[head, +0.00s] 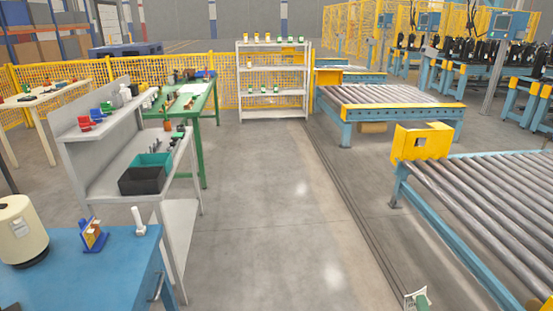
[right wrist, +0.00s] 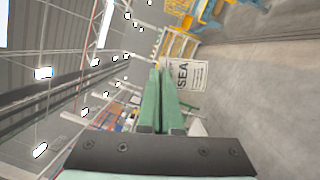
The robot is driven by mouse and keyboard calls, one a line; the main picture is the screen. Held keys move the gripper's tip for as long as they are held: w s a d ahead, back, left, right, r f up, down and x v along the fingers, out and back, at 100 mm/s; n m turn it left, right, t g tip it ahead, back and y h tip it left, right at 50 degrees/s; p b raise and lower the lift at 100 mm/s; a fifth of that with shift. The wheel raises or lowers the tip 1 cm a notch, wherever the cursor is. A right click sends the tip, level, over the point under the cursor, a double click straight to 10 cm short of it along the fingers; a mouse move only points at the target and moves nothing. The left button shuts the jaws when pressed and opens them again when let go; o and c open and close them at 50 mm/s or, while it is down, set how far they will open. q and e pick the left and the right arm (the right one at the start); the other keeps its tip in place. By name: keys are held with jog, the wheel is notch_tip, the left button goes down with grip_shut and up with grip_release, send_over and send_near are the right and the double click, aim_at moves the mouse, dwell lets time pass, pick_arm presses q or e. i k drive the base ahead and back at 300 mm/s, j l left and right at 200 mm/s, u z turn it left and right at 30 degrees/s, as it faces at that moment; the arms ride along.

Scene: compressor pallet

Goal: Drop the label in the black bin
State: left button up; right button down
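The white label (right wrist: 188,76) with dark print, reading "SEA", is at the tips of the green fingers of my right gripper (right wrist: 166,72) in the right wrist view. The fingers are nearly together, with the label between them. In the head view my right gripper (head: 420,297) shows at the bottom edge, with a small part of the label (head: 408,301) beside it. The black bin (head: 143,182) stands on the grey shelf bench at the left, far from the gripper. My left gripper is not in view.
A teal bin (head: 155,160) sits right behind the black bin on the grey bench (head: 105,170). A blue table (head: 75,270) is at the front left and a green table (head: 205,105) behind. Roller conveyors (head: 490,195) stand at the right. The middle floor (head: 270,200) is clear.

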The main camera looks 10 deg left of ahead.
aim_at(153, 189)
jog(key=i+l+u, duration=0.1)
jog(key=i+u, duration=0.2)
jog(key=i, duration=0.2)
jog(key=i+l+u, duration=0.25)
jog(key=i, duration=0.25)
jog(key=i+l+u, duration=0.1)
jog(key=i+u, duration=0.15)
jog(key=u, duration=0.2)
jog(key=i+l+u, duration=0.2)
jog(key=u, duration=0.2)
jog(key=i+l+u, duration=0.15)
jog(key=u, duration=0.3)
jog(key=i+l+u, duration=0.1)
jog(key=l+u, duration=0.3)
jog(key=i+l+u, duration=0.1)
jog(key=l+u, duration=0.6)
jog(key=u, duration=0.15)
jog(key=i+l+u, duration=0.1)
jog(key=i+l, duration=0.15)
jog(key=i+l+u, duration=0.1)
jog(key=l, duration=0.25)
jog(key=i, duration=0.1)
